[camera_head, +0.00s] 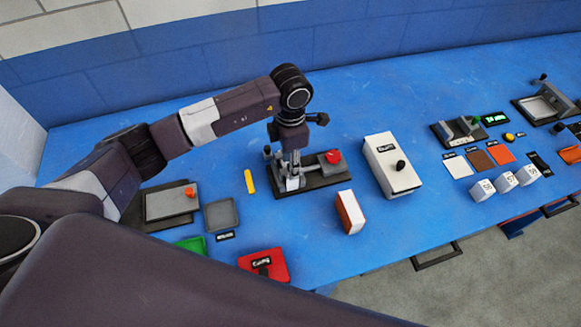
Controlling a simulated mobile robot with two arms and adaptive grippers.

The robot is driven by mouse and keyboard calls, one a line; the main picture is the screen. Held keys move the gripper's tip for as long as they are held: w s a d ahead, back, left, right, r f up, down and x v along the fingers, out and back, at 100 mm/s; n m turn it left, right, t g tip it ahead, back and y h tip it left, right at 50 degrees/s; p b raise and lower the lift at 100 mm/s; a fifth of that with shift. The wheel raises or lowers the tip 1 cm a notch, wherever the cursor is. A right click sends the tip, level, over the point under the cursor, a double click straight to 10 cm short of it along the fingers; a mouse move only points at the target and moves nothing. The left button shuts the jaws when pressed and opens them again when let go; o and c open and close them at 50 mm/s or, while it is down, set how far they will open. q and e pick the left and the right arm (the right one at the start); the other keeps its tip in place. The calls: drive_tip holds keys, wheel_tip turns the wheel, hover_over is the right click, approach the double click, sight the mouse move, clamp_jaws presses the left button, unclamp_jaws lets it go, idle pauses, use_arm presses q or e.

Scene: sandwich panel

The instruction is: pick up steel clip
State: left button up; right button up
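My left gripper (291,166) points down over a black fixture (315,184) with a red knob (333,157). Its fingers are small and merge with grey metal parts of the fixture, so I cannot tell whether they are open or shut. A small light grey piece (292,184) shows at the fingertips. I cannot tell whether it is the steel clip or part of the fixture, or whether it is held. No other steel clip can be made out. My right gripper is not in view.
A yellow stick (249,181) lies left of the fixture. A white box (392,164) and a white and orange block (350,212) stand right of it. A grey tray (221,214) and a red tray (254,259) lie nearer. Blue table (350,110) behind the fixture is clear.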

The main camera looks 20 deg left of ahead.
use_arm(q)
drive_tip(key=c, duration=0.6)
clamp_jaws()
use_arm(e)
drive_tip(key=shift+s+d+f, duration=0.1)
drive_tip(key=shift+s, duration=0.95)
